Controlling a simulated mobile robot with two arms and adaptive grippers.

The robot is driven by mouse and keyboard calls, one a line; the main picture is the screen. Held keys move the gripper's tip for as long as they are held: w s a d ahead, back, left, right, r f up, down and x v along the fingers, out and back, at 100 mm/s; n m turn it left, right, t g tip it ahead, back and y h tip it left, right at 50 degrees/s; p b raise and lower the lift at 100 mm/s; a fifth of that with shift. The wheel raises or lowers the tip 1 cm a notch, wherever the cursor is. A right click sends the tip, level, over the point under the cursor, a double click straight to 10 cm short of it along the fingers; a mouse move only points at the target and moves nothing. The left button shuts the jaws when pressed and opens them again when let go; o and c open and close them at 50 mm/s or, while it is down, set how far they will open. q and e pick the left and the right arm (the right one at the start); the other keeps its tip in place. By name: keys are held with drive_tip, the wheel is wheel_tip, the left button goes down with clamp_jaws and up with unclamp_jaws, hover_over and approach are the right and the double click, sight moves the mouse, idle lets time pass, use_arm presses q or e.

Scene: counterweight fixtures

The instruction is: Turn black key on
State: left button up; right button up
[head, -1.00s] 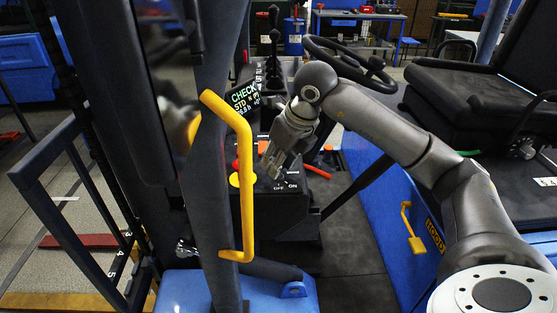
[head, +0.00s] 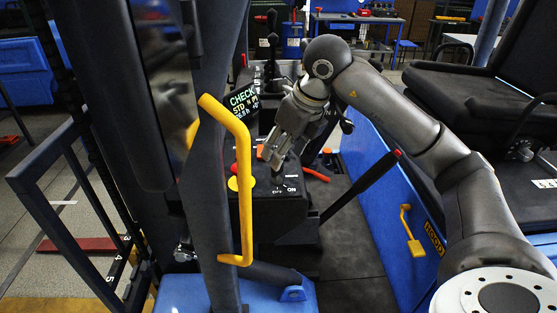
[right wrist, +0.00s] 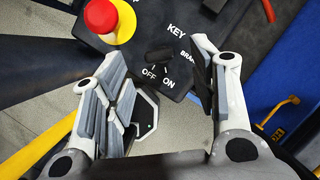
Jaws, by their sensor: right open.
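The black key (right wrist: 158,56) sits on the dark control panel (right wrist: 180,20), between the KEY label and the OFF and ON marks. I cannot tell clearly which mark it points to. My right gripper (right wrist: 160,62) is open, with one finger on each side of the key in the right wrist view and no clear contact. In the head view the right gripper (head: 274,158) hangs just above the panel's OFF/ON marks and largely hides the key. My left gripper is in neither view.
A red emergency button on a yellow base (right wrist: 108,20) is beside the key. A yellow grab handle (head: 243,170) and dark post stand left of the panel. A CHECK display (head: 243,103) is behind, and a black seat (head: 480,110) is at right.

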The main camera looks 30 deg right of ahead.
drive_tip(key=v, duration=0.6)
drive_tip(key=shift+r, duration=0.25)
drive_tip(key=shift+s, duration=0.15)
